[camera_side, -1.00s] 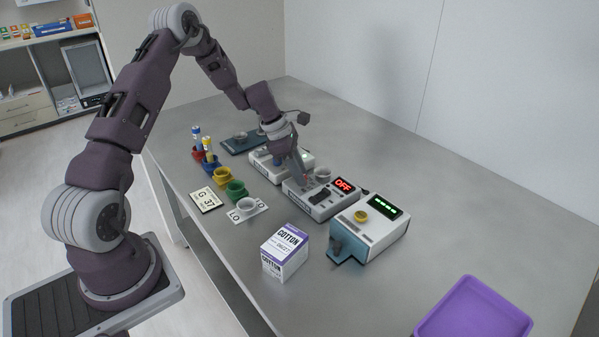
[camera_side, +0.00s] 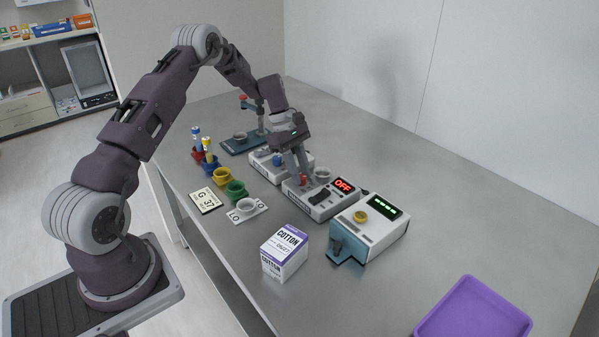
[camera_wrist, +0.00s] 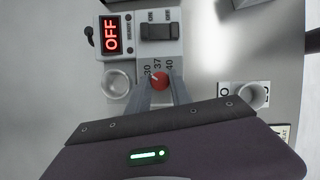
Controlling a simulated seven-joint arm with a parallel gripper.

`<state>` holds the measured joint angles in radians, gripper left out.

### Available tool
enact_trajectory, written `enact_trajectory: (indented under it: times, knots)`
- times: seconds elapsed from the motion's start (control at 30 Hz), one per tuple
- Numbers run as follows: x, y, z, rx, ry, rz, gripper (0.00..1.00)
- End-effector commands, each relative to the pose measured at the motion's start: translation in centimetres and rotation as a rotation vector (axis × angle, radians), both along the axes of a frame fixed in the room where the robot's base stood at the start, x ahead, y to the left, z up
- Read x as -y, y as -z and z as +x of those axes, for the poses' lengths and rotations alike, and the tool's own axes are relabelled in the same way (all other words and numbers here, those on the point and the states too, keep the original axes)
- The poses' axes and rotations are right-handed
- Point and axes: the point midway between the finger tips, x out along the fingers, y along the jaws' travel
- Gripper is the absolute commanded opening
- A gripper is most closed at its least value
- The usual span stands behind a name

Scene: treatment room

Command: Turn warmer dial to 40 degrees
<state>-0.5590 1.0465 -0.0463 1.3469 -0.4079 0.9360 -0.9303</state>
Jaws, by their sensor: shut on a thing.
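The warmer (camera_side: 322,210) is a white box near the middle of the bench, with a lit red OFF display (camera_side: 344,185) and a black rocker switch (camera_side: 319,195). Its red dial (camera_wrist: 160,79) sits below the printed marks 30, 37 and 40 in the wrist view. A small pale mark on the dial seems to lie toward its upper left, between 30 and 37; it is too small to read surely. My gripper (camera_side: 303,180) points down at the dial. In the wrist view its two fingers (camera_wrist: 161,88) are shut on the dial, one on each side.
The cotton box (camera_side: 284,254) stands in front.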

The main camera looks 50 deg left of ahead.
Motion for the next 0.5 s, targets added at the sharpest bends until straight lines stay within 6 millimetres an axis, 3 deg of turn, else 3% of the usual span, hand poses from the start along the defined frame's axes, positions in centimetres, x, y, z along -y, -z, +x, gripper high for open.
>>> enact_trajectory:
  times: [0.5]
  knots:
    - [0.02, -0.03, 0.39, 0.001, 0.487, 0.001, 0.0]
